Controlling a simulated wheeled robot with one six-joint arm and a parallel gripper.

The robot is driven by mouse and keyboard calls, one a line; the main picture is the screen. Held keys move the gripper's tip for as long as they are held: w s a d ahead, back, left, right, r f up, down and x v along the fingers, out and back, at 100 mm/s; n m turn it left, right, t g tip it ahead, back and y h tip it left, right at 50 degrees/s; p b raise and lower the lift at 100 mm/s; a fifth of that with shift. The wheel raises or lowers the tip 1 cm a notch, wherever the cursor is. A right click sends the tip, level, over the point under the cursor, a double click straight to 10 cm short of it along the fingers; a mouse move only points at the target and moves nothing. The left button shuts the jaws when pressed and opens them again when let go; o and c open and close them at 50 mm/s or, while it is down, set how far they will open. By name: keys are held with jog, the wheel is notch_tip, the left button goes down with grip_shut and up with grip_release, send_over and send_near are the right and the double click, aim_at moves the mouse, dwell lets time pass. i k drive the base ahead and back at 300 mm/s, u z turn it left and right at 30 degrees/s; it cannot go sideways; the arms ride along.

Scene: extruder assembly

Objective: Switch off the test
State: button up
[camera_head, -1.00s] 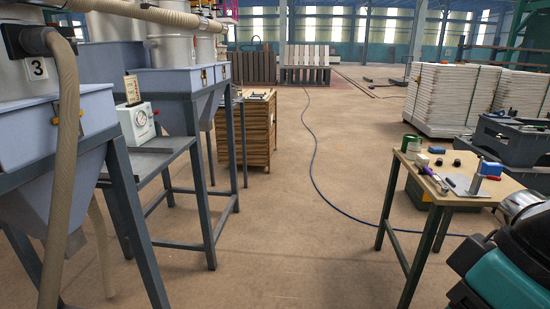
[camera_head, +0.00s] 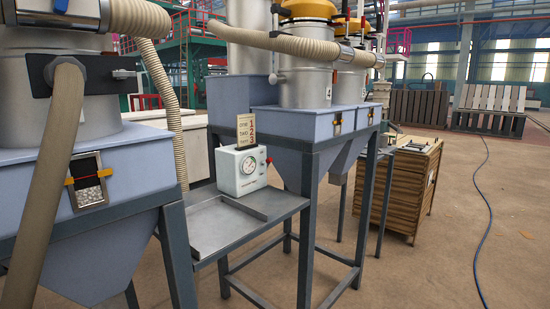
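A small white box-shaped device with a round dial gauge (camera_head: 243,169) stands on a grey metal stand, between two blue hoppers. It looks like a test unit, but its markings are too small to read. A card with printed characters (camera_head: 246,131) stands upright at its top. A small red part shows at its right side. Whether the device is on or off cannot be told. My gripper is not in view.
The grey stand (camera_head: 221,226) has an empty shallow tray surface in front of the device. Blue hoppers (camera_head: 88,235) on dark legs flank it, with ribbed hoses (camera_head: 277,43) above. A wooden crate stack (camera_head: 407,190) stands to the right.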

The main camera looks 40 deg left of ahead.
aim_at(269, 160)
jog(key=u, duration=0.9)
jog(key=i, duration=1.2)
jog(key=u, duration=0.5)
jog(key=i, duration=0.55)
jog(key=u, duration=0.4)
